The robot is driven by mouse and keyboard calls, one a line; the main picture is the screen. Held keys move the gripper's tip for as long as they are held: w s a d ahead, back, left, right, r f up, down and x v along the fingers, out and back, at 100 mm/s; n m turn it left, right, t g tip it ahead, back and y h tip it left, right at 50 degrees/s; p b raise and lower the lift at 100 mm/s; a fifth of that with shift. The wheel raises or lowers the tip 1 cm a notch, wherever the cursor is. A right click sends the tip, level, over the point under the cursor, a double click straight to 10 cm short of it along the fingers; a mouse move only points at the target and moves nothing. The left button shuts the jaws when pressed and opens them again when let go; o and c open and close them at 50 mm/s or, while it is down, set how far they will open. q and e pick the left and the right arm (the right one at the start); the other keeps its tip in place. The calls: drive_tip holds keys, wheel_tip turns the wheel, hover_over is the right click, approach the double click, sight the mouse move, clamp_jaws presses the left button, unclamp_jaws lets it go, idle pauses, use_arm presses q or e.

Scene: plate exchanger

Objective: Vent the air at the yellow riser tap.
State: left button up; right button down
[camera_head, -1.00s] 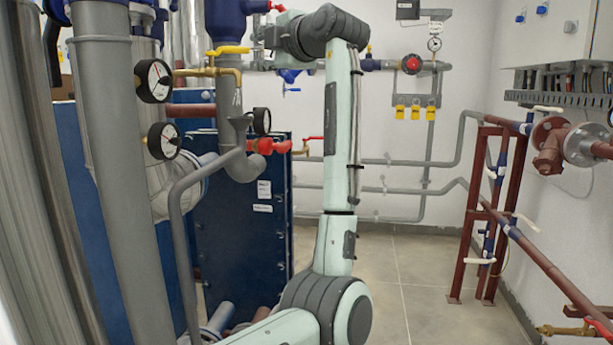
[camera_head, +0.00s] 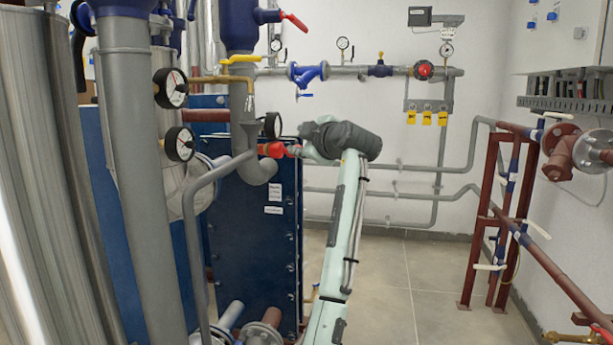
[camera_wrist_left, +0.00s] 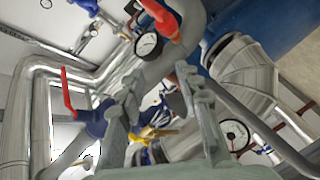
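The yellow riser tap (camera_head: 240,59) is a yellow lever on a thin brass pipe at the grey riser (camera_head: 238,100), left of centre in the head view. Its lever lies roughly level. My left gripper (camera_head: 302,150) is below and right of the tap, beside a red fitting (camera_head: 272,150) on the riser. Its fingers are mostly hidden by my wrist there. In the left wrist view the two fingers (camera_wrist_left: 158,84) stand apart with nothing clamped between them. A yellow lever (camera_wrist_left: 158,133) shows in the gap behind them; I cannot tell its distance. My right gripper is not in view.
Two pressure gauges (camera_head: 172,88) and thick grey pipes (camera_head: 130,130) stand left of the riser. A dark blue plate exchanger (camera_head: 255,240) is behind. A red-handled valve (camera_head: 294,21) is above. Floor (camera_head: 400,280) is clear to the right of my arm.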

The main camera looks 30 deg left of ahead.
use_arm(q)
wheel_tip(320, 180, down, 9)
drive_tip(key=w+m+h, duration=0.1)
drive_tip(key=m, duration=0.2)
drive_tip(key=shift+w+d+r, duration=0.15)
drive_tip(key=shift+w+d, duration=0.1)
drive_tip(key=shift+c, duration=0.2)
